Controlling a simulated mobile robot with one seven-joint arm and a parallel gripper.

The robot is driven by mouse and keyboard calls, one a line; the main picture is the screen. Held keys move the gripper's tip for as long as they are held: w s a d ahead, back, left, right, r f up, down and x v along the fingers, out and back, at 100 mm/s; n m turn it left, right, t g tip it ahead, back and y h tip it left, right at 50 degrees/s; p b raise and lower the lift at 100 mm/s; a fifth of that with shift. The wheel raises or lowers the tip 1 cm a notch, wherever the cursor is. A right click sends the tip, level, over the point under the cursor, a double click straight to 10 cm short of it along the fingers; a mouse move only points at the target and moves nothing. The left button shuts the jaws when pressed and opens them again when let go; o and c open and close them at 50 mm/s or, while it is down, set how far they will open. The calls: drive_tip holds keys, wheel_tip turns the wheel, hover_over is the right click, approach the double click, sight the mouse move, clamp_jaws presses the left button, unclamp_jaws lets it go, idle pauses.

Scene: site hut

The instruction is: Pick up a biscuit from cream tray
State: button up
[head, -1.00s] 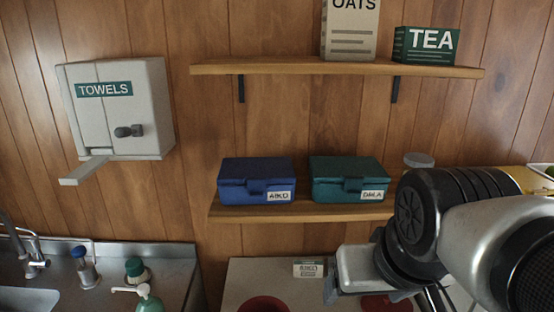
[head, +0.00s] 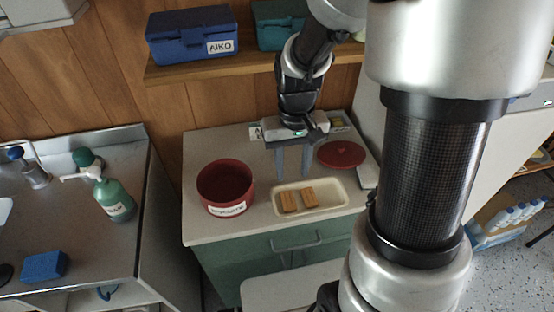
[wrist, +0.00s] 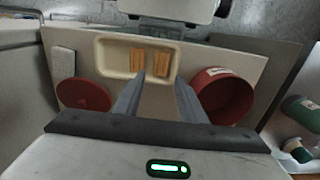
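The cream tray (head: 338,200) lies near the front edge of the counter in the head view. Two brown biscuits sit in it side by side, a left one (head: 288,202) and a right one (head: 310,196). In the wrist view the tray (wrist: 108,64) holds the biscuits (wrist: 138,59) and (wrist: 163,60) just beyond my fingertips. My gripper (head: 292,176) points down, its two fingers apart with nothing between them. It is behind or above the tray's back rim; the exact height is hard to tell. In the wrist view my gripper (wrist: 161,78) is also open and empty.
A red labelled bowl (head: 226,188) stands left of the tray. A round red lid (head: 341,154) lies behind right. Blue (head: 192,36) and green (head: 278,24) boxes sit on the shelf above. A sink counter with a green pump bottle (head: 114,198) is at left.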

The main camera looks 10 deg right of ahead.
hover_over(288, 199)
drive_tip(key=f, duration=0.4)
drive_tip(key=s+f, duration=0.1)
drive_tip(key=f, duration=0.2)
drive_tip(key=shift+d+f, duration=0.1)
drive_tip(key=shift+d, duration=0.1)
drive_tip(key=shift+w+a+f, duration=0.1)
drive_tip(key=shift+w+f, duration=0.1)
drive_tip(key=shift+f, duration=1.15)
drive_tip(key=shift+w+a+f, duration=0.1)
drive_tip(key=shift+w+f, duration=0.1)
drive_tip(key=shift+f, duration=1.15)
drive_tip(key=shift+c, duration=0.3)
drive_tip(key=c, duration=0.8)
